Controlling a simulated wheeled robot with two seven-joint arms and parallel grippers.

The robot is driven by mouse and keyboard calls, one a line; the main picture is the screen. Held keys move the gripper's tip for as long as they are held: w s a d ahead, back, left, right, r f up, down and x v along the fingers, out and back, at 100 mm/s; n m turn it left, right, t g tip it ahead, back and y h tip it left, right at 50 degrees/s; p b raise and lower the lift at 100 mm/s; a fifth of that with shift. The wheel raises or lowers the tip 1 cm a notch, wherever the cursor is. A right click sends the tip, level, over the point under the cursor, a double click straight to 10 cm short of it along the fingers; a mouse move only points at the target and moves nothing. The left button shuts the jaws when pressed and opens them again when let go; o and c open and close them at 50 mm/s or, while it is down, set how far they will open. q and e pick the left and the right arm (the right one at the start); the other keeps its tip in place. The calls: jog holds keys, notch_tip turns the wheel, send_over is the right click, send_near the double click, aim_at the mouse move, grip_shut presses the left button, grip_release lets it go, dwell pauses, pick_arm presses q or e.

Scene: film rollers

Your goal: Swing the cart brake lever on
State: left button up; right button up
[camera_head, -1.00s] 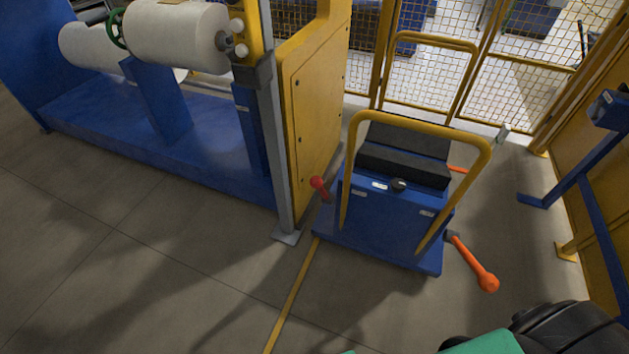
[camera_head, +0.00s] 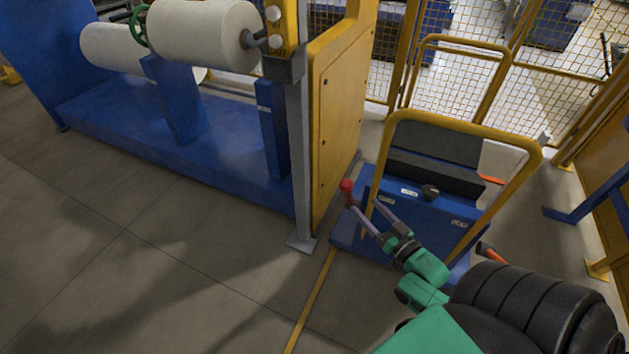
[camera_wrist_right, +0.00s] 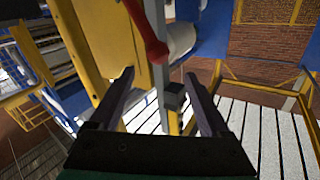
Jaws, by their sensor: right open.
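The blue cart (camera_head: 425,210) with a yellow push handle (camera_head: 535,160) stands right of centre in the head view. A lever with a red knob (camera_head: 346,186) is at the cart's left side. An orange lever (camera_head: 487,252) at its right side is mostly hidden by my right arm. I cannot tell for sure which is the brake lever. My right gripper (camera_head: 363,204) is open, its fingertips close to the red knob. In the right wrist view, the red lever (camera_wrist_right: 150,38) is ahead of and above the open, empty fingers (camera_wrist_right: 160,75). My left gripper is out of view.
A yellow panel (camera_head: 340,110) and grey post (camera_head: 300,165) stand close to the cart's left. The blue machine base (camera_head: 190,150) with white rollers (camera_head: 205,32) is further left. A mesh fence (camera_head: 560,90) stands behind. The floor at front left is clear.

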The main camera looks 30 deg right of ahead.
jog(key=b, duration=0.1)
send_over(349, 195)
jog(key=w+a, duration=0.2)
jog(key=shift+w+a, duration=0.15)
grip_shut()
